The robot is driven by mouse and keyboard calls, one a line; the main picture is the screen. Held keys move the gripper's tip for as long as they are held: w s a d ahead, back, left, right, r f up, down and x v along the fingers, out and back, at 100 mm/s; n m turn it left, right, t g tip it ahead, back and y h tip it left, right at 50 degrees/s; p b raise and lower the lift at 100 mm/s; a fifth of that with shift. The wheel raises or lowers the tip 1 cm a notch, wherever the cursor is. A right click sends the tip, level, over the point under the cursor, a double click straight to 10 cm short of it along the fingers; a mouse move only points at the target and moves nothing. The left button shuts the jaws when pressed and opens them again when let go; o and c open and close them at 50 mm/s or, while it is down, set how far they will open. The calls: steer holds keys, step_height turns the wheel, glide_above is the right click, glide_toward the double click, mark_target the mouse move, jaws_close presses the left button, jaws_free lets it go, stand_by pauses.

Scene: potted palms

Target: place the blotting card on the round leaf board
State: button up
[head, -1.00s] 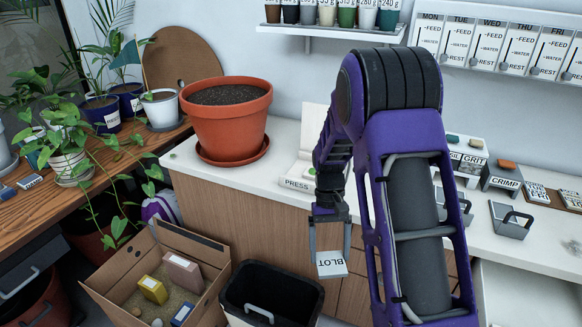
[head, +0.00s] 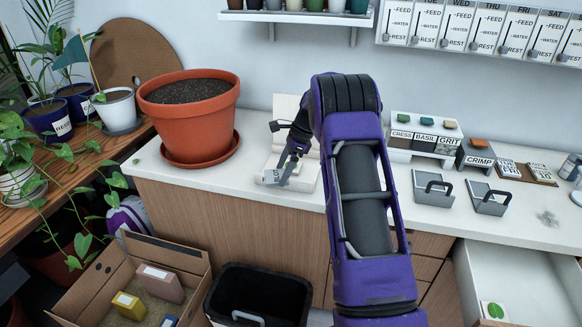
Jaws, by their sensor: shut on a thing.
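My gripper (head: 284,170) is shut on the white blotting card (head: 272,177), which is marked BLOT and stands steeply tilted. They are over the left part of the white press (head: 305,180) on the counter. Whether the card touches the press I cannot tell. The press has an upright back panel, and my gripper hides part of its base. A round brown board (head: 133,60) with a small hole leans against the wall at the left, behind the pots. No leaf shows on it. I cannot tell if it is the leaf board.
A big terracotta pot (head: 188,115) stands just left of the press. Grey handled trays (head: 432,190) and the CRIMP box (head: 475,155) are to the right. An open drawer (head: 520,280) holds a card with a green leaf (head: 495,311). A black bin (head: 262,290) stands below.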

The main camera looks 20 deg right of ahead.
steer(key=w+d+r+m+t+h, duration=0.35)
steer(key=w+d+m, duration=0.35)
steer(key=w+m, duration=0.5)
steer(key=shift+m, duration=0.7)
steer(key=f, duration=0.6)
steer(key=s+f+b, duration=0.1)
steer(key=f, duration=0.2)
steer(key=shift+d, duration=0.2)
steer(key=o, duration=1.1)
steer(key=v, duration=1.2)
